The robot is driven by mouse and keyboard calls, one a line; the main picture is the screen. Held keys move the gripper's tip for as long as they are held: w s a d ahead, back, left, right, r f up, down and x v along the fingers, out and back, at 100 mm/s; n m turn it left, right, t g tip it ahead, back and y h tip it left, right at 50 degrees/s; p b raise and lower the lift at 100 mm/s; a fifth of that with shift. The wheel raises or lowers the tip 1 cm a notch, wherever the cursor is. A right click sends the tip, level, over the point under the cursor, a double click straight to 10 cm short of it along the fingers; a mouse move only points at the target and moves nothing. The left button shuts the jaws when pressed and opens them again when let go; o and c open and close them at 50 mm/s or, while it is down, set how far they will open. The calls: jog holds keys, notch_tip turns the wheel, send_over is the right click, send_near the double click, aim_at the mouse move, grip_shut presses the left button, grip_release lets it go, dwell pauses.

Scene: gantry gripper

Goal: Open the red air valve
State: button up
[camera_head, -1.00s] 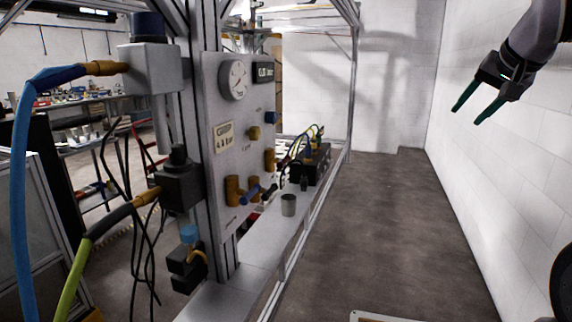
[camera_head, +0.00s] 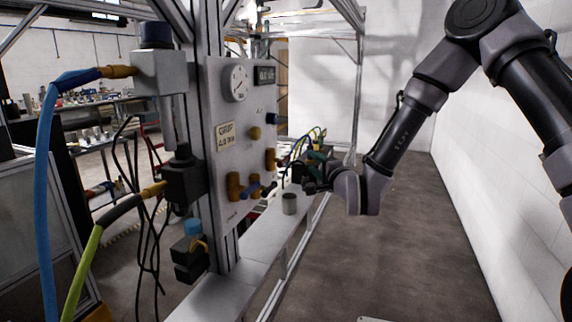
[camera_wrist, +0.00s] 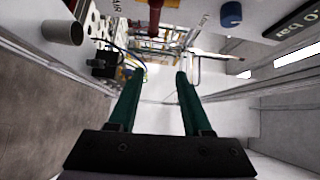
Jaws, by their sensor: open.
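In the wrist view a dark red part (camera_wrist: 154,14), which looks like the red valve, juts in at the top edge and is cut off there. In the head view I cannot make out a red handle; a brass fitting (camera_head: 271,160) sits at the right edge of the upright grey panel (camera_head: 226,110). My gripper (camera_head: 316,158) is just right of that panel edge, above the ledge. Its green fingers (camera_wrist: 159,90) are apart with nothing between them in the wrist view. The red part lies beyond the fingertips, apart from them.
A grey cup (camera_head: 289,204) stands on the ledge (camera_head: 250,243) below my gripper. Black units with cables stand behind my gripper. The floor (camera_head: 400,250) at right is clear.

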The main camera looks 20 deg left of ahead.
jog(key=m+y, duration=0.2)
send_near(284, 159)
jog(key=shift+t, duration=0.4)
jog(key=x, duration=0.6)
jog(key=f+x, duration=0.1)
jog(key=x, duration=0.2)
jog(key=shift+w+a+f, duration=0.1)
jog(key=shift+w+a, duration=0.15)
jog(key=shift+a, duration=0.15)
grip_shut()
